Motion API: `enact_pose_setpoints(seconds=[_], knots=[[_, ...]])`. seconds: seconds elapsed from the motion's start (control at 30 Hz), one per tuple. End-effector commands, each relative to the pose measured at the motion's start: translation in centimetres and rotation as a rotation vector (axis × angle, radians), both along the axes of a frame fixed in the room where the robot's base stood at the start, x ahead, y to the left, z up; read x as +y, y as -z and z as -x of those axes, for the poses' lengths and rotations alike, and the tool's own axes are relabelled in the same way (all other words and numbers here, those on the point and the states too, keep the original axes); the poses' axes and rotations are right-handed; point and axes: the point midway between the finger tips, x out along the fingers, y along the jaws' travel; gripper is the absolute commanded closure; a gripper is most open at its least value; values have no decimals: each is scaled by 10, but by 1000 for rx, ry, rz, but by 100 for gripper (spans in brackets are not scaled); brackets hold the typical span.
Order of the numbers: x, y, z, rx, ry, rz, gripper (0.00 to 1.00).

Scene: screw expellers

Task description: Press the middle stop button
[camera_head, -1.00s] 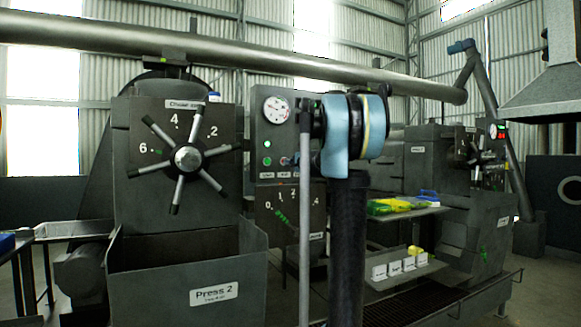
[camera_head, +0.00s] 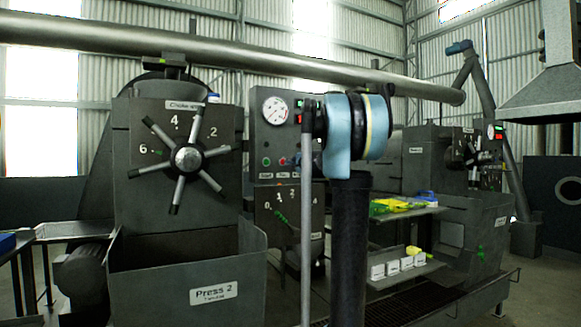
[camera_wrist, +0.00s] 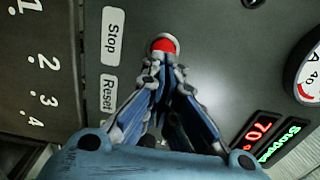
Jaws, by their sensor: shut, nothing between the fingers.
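The red stop button (camera_wrist: 163,45) sits in a pale ring on the dark panel in the wrist view, beside the label "Stop" (camera_wrist: 112,36). My gripper (camera_wrist: 164,72) is shut and empty, its tips at the lower edge of the button; I cannot tell whether they touch it. My arm hides most of my gripper there. The small display (camera_wrist: 281,143) has a green word that looks like "Stopped", above a red 70.
A "Reset" label (camera_wrist: 108,93) is below "Stop" in the wrist view. A gauge (camera_head: 275,110) tops the middle panel. The Press 2 handwheel (camera_head: 187,159) juts out at left. A shelf (camera_head: 392,215) with yellow-green items stands right of my arm.

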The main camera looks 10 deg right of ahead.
Motion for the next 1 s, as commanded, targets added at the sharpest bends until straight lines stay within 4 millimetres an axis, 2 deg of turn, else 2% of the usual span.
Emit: enact_pose_setpoints(seconds=[0.3, 0.53, 0.73, 1.0], knots=[[-24, -1, 54, -3, 9, 1, 100], [-35, -1, 85, -3, 10, 1, 100], [-40, -1, 100, -3, 9, 1, 100], [-39, -1, 103, -3, 6, 1, 100]])
